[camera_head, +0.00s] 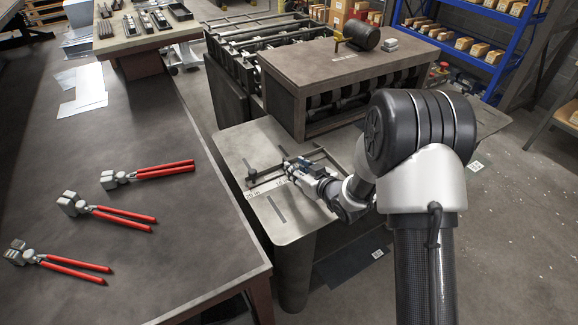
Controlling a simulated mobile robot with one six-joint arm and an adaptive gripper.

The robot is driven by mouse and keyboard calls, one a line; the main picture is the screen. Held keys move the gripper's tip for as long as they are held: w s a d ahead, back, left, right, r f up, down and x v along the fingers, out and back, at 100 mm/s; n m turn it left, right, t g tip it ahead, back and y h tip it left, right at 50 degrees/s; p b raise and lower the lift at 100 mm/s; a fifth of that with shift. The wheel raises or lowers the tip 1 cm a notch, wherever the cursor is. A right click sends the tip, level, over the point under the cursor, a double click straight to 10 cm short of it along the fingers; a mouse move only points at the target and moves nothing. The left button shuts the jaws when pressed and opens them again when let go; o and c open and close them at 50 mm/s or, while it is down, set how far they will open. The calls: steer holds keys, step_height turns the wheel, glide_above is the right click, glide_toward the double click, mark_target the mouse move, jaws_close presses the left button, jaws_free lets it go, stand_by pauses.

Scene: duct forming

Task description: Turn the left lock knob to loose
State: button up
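A dark guide frame (267,171) with thin bars lies on the light metal infeed plate (285,225) of the forming machine. A small dark fitting (251,174) shows at its left end; I cannot tell whether it is the left lock knob. My arm reaches over the plate from the right. My gripper (290,162) is at the guide frame, near its middle, to the right of that fitting. It is small in view, and its fingers blend with the dark bars. Whether it touches or holds a knob is not clear.
The roll-forming machine (345,75) stands behind the plate, with a yellow-and-black motor (360,37) on top. A dark workbench (130,245) at left holds three red-handled pliers (110,212) and papers (84,92). Blue shelving (470,50) stands at the back right. Open floor lies at right.

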steer(key=b+x, duration=0.1)
steer(key=x, duration=0.5)
steer(key=shift+c, duration=0.3)
jaws_close()
